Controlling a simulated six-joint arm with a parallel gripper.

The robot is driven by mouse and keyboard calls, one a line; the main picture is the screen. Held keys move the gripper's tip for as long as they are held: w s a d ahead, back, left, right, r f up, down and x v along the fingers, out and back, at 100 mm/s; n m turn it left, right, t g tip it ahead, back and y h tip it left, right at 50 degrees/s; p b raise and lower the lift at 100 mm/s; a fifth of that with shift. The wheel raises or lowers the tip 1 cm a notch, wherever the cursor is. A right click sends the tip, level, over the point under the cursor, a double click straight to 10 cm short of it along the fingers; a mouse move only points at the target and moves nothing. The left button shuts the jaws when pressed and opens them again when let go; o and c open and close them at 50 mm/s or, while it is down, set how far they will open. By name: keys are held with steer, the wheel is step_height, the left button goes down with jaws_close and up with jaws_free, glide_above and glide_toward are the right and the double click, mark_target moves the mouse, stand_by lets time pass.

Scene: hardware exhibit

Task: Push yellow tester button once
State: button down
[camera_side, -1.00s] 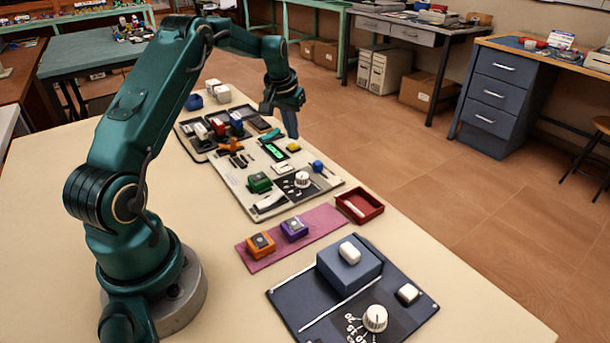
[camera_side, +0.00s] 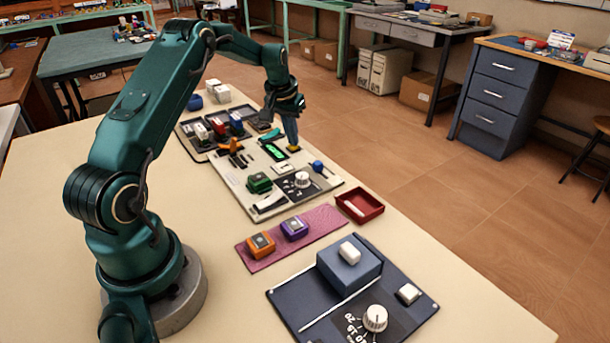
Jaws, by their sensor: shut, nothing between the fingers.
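The yellow button (camera_side: 294,149) is on the right edge of the light tester board (camera_side: 233,187), beside a lit green display (camera_side: 275,151). My gripper (camera_side: 292,142) is shut and empty, pointing down, with its fingertips right over the yellow button and hiding part of it. The tips look touching or nearly touching; I cannot tell whether the button is pressed down.
The board also carries a white dial (camera_side: 302,180), a green block (camera_side: 259,183) and a blue knob (camera_side: 317,166). Dark trays with small parts stand behind. A red tray (camera_side: 359,205) and a pink mat (camera_side: 262,258) lie in front. The table's left side is clear.

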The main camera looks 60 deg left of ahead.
steer(key=shift+f, duration=0.15)
steer(key=shift+r, duration=3.55)
steer(key=shift+f, duration=0.2)
steer(key=shift+s+d+f+g, duration=0.2)
steer(key=shift+s+d+f, duration=0.05)
steer(key=shift+s+d, duration=0.25)
steer(key=shift+s+d+f+g, duration=0.25)
steer(key=shift+s+d, duration=0.1)
steer(key=shift+s, duration=0.1)
steer(key=s+d+r+m+t, duration=0.1)
steer(key=s+d+r+m, duration=0.2)
steer(key=s+d, duration=0.7)
steer(key=s+d+r+m+t+h, duration=0.1)
steer(key=s+d+r+m+t, duration=0.1)
steer(key=s+d, duration=0.8)
steer(key=shift+s+d+r+m+h, duration=0.3)
steer(key=shift+d+r+m, duration=0.2)
steer(key=shift+d+r, duration=1.25)
